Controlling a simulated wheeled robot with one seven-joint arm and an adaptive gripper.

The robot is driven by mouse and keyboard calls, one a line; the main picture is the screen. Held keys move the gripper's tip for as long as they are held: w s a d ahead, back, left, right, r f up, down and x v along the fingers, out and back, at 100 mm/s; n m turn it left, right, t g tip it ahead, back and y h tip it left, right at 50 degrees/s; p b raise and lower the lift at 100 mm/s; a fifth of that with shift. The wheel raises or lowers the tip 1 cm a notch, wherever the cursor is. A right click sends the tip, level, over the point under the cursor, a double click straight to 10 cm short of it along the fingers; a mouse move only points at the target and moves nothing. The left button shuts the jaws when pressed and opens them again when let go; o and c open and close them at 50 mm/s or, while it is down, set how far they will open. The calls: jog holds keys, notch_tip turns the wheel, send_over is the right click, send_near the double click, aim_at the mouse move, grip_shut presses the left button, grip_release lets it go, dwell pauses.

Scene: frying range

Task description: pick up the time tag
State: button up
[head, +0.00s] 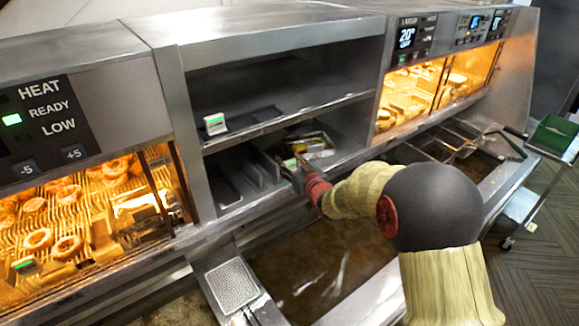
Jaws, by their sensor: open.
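A small white tag with a green stripe (215,124) stands on the upper shelf at its left end; it looks like a time tag. A similar green and white tag (26,265) shows inside the left heated bay. My gripper (292,166) reaches into the lower shelf opening, below and to the right of the shelf tag and apart from it. It is open. A small greenish piece (289,162) shows right at my fingertips, too small to tell what it is or whether they touch it. My wrist hides part of the lower shelf.
Light packets (312,146) lie in the lower shelf behind my gripper, next to dark dividers (240,172). An oil vat (320,265) lies below my arm, with a mesh skimmer (232,286) at its left. Fry baskets (450,140) stand right.

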jog(key=shift+c, duration=0.6)
jog(key=c, duration=0.7)
